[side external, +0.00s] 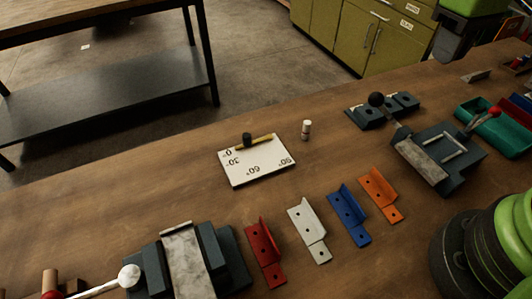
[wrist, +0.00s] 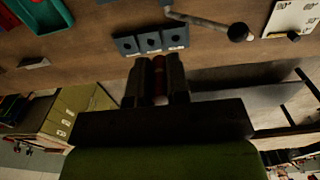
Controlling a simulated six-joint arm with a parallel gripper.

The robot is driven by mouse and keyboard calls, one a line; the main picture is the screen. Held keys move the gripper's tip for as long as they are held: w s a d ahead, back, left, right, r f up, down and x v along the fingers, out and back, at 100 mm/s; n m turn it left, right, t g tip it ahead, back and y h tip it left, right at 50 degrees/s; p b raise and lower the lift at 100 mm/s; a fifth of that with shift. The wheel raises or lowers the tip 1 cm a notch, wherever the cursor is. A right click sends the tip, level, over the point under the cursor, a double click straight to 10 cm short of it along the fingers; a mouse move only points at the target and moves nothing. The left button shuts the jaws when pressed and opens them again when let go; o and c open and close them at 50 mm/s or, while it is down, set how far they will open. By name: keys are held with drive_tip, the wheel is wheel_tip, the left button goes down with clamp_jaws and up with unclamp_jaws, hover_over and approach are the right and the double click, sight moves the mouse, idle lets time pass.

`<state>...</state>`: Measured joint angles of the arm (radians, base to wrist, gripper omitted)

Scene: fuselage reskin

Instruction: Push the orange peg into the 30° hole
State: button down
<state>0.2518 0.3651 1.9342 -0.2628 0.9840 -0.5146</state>
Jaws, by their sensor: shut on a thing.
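In the wrist view my gripper (wrist: 158,62) is shut on a slim reddish peg (wrist: 158,72), dark in the shade, which I take for the orange peg. Part of it is hidden between the fingers. Beyond the fingertips is a dark block row (wrist: 150,42) with several holes and small labels I cannot read, so I cannot tell which hole is 30°. The peg appears short of the block; the exact gap is unclear. The block row also shows in the side view (side external: 372,116), at the back right of the bench.
A lever with a black ball (wrist: 238,32) sits beside the block row. A white angle board (side external: 258,170) with a yellow pointer and a small pale cylinder (side external: 306,130) stand left. Red, white, blue and orange brackets (side external: 380,195) lie in front. Clamps (side external: 435,158) and trays (side external: 490,130) crowd the right.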

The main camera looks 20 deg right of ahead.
wheel_tip(320, 180, up, 3)
drive_tip(key=shift+r, duration=0.1)
drive_tip(key=w+a+n, duration=0.2)
drive_tip(key=a, duration=0.5)
drive_tip(key=n, duration=0.5)
hover_over(313, 175)
wheel_tip(313, 175, down, 12)
wheel_tip(313, 175, down, 11)
drive_tip(key=shift+r, duration=0.2)
drive_tip(key=shift+f, duration=0.1)
drive_tip(key=c, duration=1.1)
unclamp_jaws()
